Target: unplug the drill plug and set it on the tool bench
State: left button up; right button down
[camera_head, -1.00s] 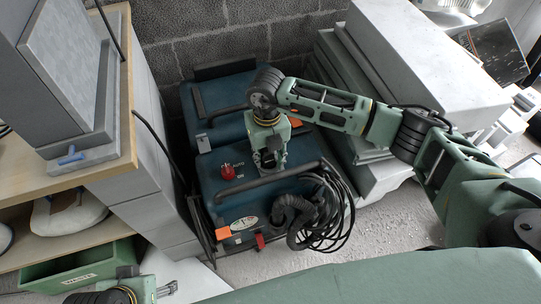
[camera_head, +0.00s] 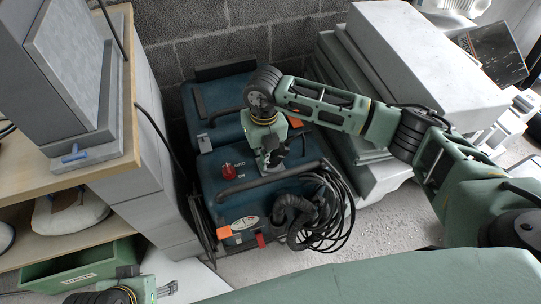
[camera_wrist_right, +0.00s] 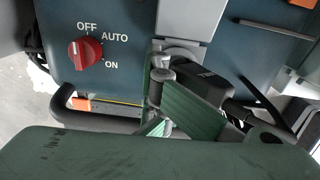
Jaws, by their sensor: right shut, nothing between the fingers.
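My right gripper (camera_head: 272,163) is over the top of the front blue machine (camera_head: 235,195), to the right of its red knob. In the right wrist view its green fingers (camera_wrist_right: 172,118) are shut with nothing between them. A black plug-like part (camera_wrist_right: 205,84) lies right beside the fingers, below a grey box (camera_wrist_right: 190,18) on the machine. I cannot tell whether it is the drill plug or whether it is seated; the fingers partly hide it. A wood-topped bench (camera_head: 75,178), perhaps the tool bench, stands at the left. My left gripper (camera_head: 165,290) shows only partly at the bottom left; its jaws are unclear.
The red knob (camera_wrist_right: 85,52) is marked OFF, AUTO and ON. A black handle, a ribbed hose (camera_head: 292,215) and coiled cable (camera_head: 335,205) are at the machine's front. A grey block and a blue-handled tool (camera_head: 73,154) occupy the bench top. Pale slabs (camera_head: 425,60) stand at the right.

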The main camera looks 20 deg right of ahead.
jog(key=shift+s+d+f+h, duration=0.1)
jog(key=shift+d+f+h, duration=0.2)
jog(key=shift+d+f, duration=0.65)
jog(key=c, duration=2.5)
grip_release()
jog(key=shift+d+r, duration=0.15)
jog(key=shift+c, duration=0.2)
jog(key=o, duration=0.6)
jog(key=shift+d, duration=0.1)
jog(key=shift+c, duration=0.2)
jog(key=o, duration=1)
jog(key=shift+a+r, duration=0.2)
jog(key=shift+a, duration=0.1)
jog(key=shift+a+r, duration=0.1)
jog(key=shift+r, duration=0.2)
notch_tip(320, 180, up, 12)
jog(key=shift+f, duration=0.25)
